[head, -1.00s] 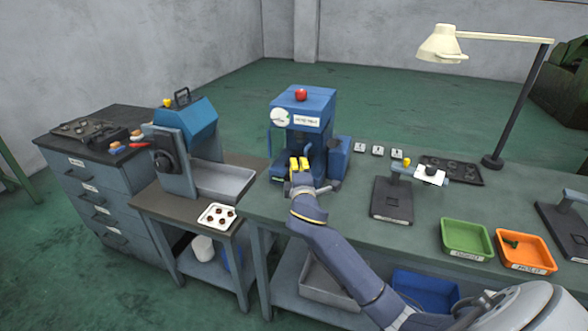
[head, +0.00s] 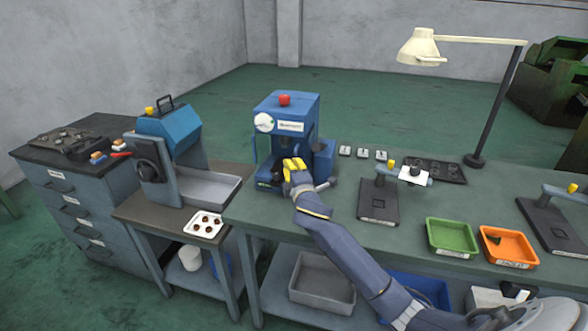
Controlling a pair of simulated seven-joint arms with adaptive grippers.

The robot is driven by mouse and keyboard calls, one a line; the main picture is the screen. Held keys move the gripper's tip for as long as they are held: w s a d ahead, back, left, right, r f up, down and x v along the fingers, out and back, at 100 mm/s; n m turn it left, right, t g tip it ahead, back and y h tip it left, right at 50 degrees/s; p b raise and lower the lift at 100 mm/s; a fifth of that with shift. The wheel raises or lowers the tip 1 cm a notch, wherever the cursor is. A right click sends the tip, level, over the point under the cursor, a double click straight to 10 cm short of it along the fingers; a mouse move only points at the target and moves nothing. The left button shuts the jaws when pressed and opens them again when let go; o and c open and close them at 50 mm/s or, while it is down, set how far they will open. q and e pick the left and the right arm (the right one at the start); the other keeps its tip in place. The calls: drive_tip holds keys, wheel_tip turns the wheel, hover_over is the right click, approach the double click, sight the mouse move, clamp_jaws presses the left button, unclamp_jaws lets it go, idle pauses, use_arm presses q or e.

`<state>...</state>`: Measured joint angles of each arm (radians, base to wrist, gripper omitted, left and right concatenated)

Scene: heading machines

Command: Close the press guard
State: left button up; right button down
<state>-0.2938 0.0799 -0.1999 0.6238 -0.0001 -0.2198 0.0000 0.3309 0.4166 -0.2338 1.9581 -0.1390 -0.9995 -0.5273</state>
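The blue press (head: 270,103) stands on the long workbench, with a red button (head: 285,99) on top and a round gauge on its front. My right gripper (head: 292,165), with yellow fingers, is at the front opening of the press, right of its middle. The arm comes in from the lower right and hides part of the opening. I cannot make out the guard clearly or tell whether the gripper touches it. The fingers are too small to tell open from shut. My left gripper is not in view.
A blue-hooded machine (head: 175,130) with a grey tray stands left of the press. A green bin (head: 452,252) and an orange bin (head: 508,262) sit on the right of the bench. A dark fixture (head: 379,203) and a lamp (head: 485,120) stand right of the press.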

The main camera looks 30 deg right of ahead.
drive_tip(key=a+v, duration=0.2)
drive_tip(key=v, duration=1.1)
drive_tip(key=s+d+f+m+g, duration=0.1)
drive_tip(key=s+f+m+g, duration=0.8)
drive_tip(key=s+f, duration=1.9)
drive_tip(key=s+a+f+g+y, duration=0.1)
drive_tip(key=s+a+f+g, duration=0.15)
drive_tip(key=f, duration=1.25)
drive_tip(key=s+a+f+g+y, duration=0.1)
drive_tip(key=s+a+f+y, duration=0.15)
drive_tip(key=f, duration=1.25)
drive_tip(key=s+f+m+g, duration=0.2)
drive_tip(key=s+f+g, duration=0.1)
drive_tip(key=s+f, duration=1.7)
drive_tip(key=shift+s+a+m+y, duration=0.3)
drive_tip(key=shift+s+y, duration=0.15)
drive_tip(key=shift+s, duration=0.15)
